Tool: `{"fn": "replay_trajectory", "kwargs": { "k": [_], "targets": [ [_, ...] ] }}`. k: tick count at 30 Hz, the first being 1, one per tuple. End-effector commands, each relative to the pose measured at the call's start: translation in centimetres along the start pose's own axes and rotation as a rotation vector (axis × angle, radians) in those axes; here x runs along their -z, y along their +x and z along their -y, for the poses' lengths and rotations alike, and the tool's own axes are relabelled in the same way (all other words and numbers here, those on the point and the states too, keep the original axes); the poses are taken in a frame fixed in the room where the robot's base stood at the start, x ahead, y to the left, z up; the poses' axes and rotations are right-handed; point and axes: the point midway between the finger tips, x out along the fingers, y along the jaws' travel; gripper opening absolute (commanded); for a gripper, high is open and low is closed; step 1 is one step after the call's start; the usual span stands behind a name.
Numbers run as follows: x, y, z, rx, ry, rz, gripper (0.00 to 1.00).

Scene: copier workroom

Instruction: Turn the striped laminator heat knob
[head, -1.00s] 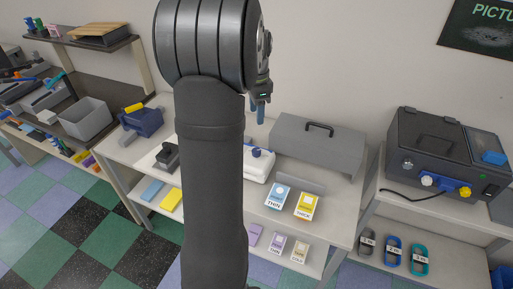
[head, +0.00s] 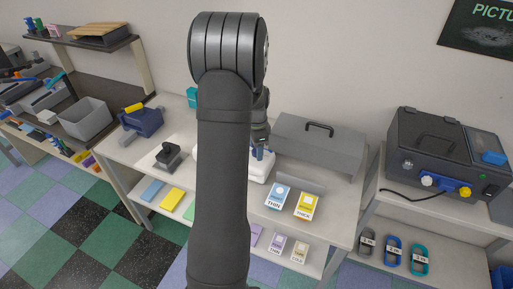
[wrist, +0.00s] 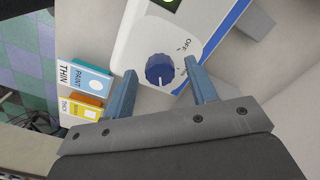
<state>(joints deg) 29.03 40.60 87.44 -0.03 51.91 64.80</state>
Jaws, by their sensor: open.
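The white laminator (wrist: 140,45) with a blue edge fills the upper middle of the wrist view. Its dark blue ridged heat knob (wrist: 159,68) has a small white mark at its lower edge and an "OFF" label and dial ticks at its right. My gripper (wrist: 161,72) is open, with one blue-grey finger on each side of the knob in the picture; I cannot tell whether the tips reach down to its height. In the head view my gripper (head: 258,152) is over the laminator (head: 260,171), which my arm partly hides.
A grey box with a handle (head: 318,150) stands right of the laminator. THIN (head: 277,195) and yellow (head: 306,206) packs are at the table's front. A black stamp-like device (head: 168,155) stands left. Another dark machine (head: 445,155) stands on the right table.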

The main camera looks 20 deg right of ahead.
Motion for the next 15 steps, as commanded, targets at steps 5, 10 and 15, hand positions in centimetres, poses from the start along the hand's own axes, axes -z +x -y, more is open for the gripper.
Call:
{"fn": "replay_trajectory", "kwargs": {
  "k": [5,10,15],
  "targets": [
    [0.0,0.07,0.0,0.0,0.0,0.0,0.52],
    [0.0,0.05,0.0,0.0,0.0,0.0,0.31],
    [0.0,0.03,0.0,0.0,0.0,0.0,0.07]
  ]
}}
